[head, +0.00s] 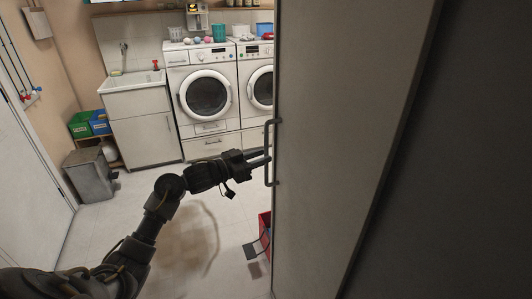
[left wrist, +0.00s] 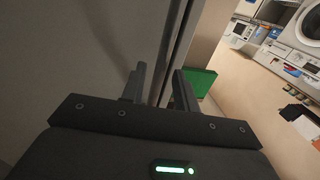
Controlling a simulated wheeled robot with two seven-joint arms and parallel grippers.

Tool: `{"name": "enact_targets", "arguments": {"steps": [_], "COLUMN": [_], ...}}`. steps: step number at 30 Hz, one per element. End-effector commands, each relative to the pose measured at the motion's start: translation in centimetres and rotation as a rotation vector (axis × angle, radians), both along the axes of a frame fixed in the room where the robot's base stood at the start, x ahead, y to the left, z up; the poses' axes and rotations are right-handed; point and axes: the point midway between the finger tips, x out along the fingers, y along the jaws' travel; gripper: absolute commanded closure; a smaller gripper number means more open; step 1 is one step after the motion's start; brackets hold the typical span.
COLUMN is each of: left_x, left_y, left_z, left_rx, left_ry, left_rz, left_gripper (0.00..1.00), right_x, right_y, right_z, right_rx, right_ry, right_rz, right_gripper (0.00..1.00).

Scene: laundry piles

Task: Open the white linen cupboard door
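The linen cupboard door (head: 345,130) is a tall pale grey-white panel filling the middle right of the head view. Its dark upright bar handle (head: 268,152) is near its left edge. My left gripper (head: 262,158) is at the handle, its fingers pointing right. In the left wrist view its two fingers (left wrist: 160,88) stand apart, with a long upright bar or edge (left wrist: 172,50) running between them. I cannot tell whether the fingers touch it. I cannot tell how far the door stands from the cupboard. My right gripper is out of view.
Two white washing machines (head: 206,93) and a sink cabinet (head: 144,125) stand at the back. A grey bin (head: 91,174) is at the left. A red container (head: 264,232) sits on the floor by the door's lower left edge. The tiled floor left of it is mostly clear.

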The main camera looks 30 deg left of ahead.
Motion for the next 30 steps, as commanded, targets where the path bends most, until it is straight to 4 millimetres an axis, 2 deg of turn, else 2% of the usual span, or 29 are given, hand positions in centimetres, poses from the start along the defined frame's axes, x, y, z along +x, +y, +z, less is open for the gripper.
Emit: {"name": "enact_targets", "arguments": {"steps": [6,16,17,24,30], "left_x": [2.0,2.3,2.3,2.3,2.3], "left_y": [-1.1,-1.3,-1.3,-1.3,-1.3], "left_z": [0.1,-0.1,-0.1,-0.1,0.0], "left_rx": [-0.001,0.000,0.000,0.000,0.000], "left_ry": [-0.001,0.000,0.000,0.000,0.000], "left_rz": [0.000,0.000,0.000,0.000,0.001], "left_gripper": [0.70,0.70,0.71,1.00,1.00], "right_x": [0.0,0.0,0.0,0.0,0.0], "right_y": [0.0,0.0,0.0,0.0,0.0], "right_z": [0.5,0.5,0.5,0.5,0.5], "right_rx": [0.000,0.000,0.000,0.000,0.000], "right_ry": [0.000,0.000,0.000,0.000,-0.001], "right_rz": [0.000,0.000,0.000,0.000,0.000], "right_gripper": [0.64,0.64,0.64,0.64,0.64]}}
